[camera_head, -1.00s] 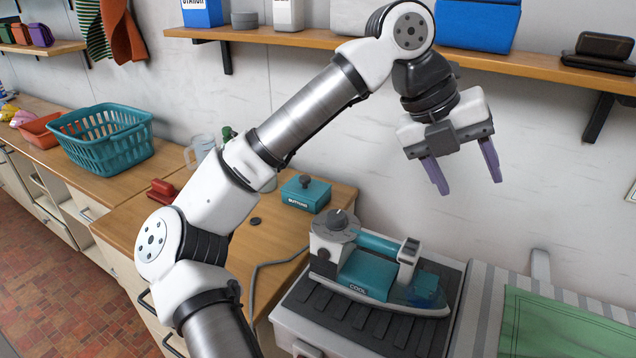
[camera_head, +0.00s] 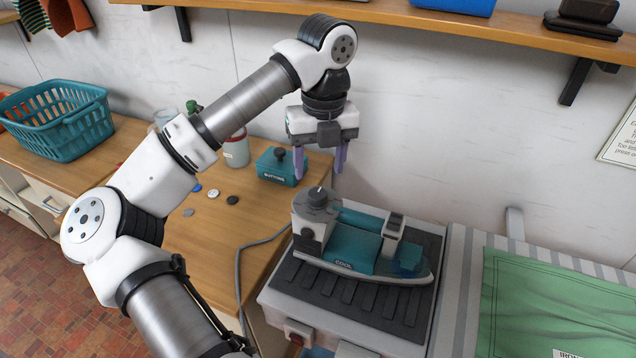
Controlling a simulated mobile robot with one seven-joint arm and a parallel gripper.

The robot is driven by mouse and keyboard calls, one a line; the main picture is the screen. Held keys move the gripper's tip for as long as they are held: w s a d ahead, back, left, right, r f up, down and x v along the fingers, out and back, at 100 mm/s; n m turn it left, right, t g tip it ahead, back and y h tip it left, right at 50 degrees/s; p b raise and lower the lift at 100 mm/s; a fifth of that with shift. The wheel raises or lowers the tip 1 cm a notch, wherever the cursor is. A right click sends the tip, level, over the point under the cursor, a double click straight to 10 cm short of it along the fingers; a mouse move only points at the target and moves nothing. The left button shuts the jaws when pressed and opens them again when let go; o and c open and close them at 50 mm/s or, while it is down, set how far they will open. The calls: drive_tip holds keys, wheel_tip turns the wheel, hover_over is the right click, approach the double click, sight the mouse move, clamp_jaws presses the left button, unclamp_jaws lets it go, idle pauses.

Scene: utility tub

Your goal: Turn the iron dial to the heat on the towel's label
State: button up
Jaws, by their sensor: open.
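The teal and white iron (camera_head: 352,246) rests on a dark ribbed pad, with its nose to the right. Its grey round dial (camera_head: 317,201) with a small raised knob sits on top at the iron's left end. A sign on the iron's side reads "COOL". The green towel (camera_head: 545,295) lies on a striped surface at the right. Its white label (camera_head: 571,353) is cut off by the bottom edge; only part of a word like "IRON" shows. My gripper (camera_head: 319,175) is open and empty, pointing down, its purple fingers just above the dial in the picture, apart from it.
A teal box marked "BUTTONS" (camera_head: 277,170) stands on the wooden counter (camera_head: 215,250) behind the gripper, with several loose buttons nearby. A grey cord (camera_head: 240,280) runs left of the iron. A shelf (camera_head: 400,12) crosses above. A teal basket (camera_head: 62,122) stands far left.

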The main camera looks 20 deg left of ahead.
sight(318, 193)
drive_tip(key=shift+s+a+f+p, duration=0.1)
drive_tip(key=shift+f+p, duration=0.65)
drive_tip(key=shift+f, duration=2.4)
drive_tip(key=c, duration=1)
